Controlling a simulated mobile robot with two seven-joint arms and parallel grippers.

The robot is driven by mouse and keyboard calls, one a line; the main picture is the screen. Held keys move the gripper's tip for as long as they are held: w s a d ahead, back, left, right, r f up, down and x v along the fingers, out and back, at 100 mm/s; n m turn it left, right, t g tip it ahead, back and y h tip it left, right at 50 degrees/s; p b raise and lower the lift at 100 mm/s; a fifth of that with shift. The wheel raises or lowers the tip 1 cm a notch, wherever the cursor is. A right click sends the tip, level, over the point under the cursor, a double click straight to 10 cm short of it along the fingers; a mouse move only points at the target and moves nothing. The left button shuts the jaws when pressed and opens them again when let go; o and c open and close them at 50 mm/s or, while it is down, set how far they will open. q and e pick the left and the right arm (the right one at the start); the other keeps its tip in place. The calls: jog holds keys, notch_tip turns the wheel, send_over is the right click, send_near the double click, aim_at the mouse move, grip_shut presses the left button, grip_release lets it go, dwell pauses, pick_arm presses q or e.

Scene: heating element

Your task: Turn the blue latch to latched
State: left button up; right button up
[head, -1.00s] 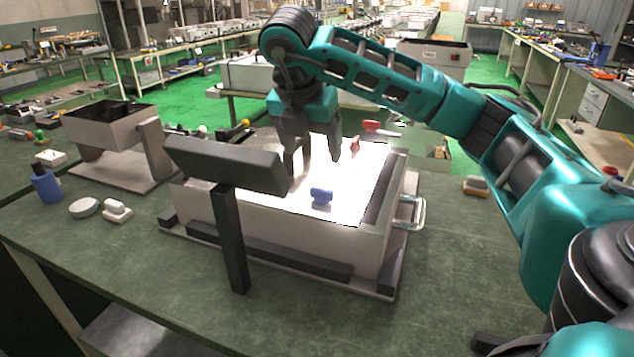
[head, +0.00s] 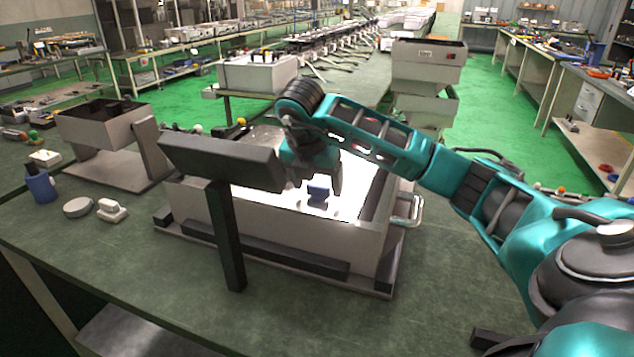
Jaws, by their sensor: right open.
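The blue latch (head: 318,189) stands on the bright inner surface of the open metal box (head: 290,233). It shows as a small blue block, and its exact turn angle is hard to read. My right gripper (head: 318,190) is low over the box, right at the latch, with its fingers pointing down. It is open, with one finger to the right of the latch; the other is partly hidden behind the dark panel. I cannot tell whether a finger touches the latch. My left gripper is out of view.
A dark panel on a post (head: 225,165) stands in front of the box's left side. A metal handle (head: 408,212) sticks out at the box's right. The table front is clear.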

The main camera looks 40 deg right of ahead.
jog(key=shift+f, duration=0.15)
jog(key=c, duration=1.1)
